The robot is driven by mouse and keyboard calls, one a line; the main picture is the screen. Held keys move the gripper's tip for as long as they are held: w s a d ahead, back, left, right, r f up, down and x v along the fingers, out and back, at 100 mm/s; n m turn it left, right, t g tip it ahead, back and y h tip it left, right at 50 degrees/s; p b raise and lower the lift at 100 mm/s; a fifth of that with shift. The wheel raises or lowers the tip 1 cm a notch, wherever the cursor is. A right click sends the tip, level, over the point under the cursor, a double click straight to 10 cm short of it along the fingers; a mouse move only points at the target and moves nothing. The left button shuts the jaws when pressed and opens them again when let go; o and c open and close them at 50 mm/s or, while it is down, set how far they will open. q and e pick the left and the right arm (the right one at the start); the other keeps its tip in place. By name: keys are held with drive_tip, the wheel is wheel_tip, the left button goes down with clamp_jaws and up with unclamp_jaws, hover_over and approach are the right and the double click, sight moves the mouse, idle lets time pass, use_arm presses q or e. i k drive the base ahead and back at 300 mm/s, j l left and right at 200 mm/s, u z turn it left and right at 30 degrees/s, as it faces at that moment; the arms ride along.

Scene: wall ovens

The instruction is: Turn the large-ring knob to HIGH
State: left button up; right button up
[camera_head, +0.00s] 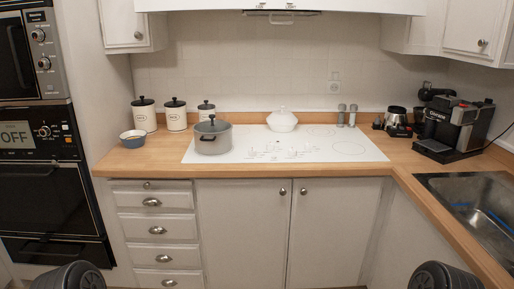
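Wall ovens stand at the left edge. The upper oven (18,62) has two round knobs on its right-hand panel, an upper knob (38,35) and a lower knob (44,64). The lower oven (40,195) has a display (16,135) reading OFF and a knob (44,131) beside it. A white cooktop (345,135) with ring outlines and small controls (292,153) lies in the counter. I cannot tell which knob is the large-ring one, and the knob markings are too small to read. Dark rounded parts of my arms show at the bottom corners; neither gripper shows.
A grey lidded pot (212,140) and a white lidded dish (282,121) stand on the cooktop. A coffee machine (455,128) and a sink (475,205) are at the right. The front counter edge is clear.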

sight(252, 152)
drive_tip(key=i+l+z, duration=0.1)
drive_tip(key=i+z, duration=0.2)
drive_tip(key=i, duration=0.4)
drive_tip(key=i+j+z, duration=0.1)
drive_tip(key=i+z, duration=0.2)
drive_tip(key=i, duration=0.4)
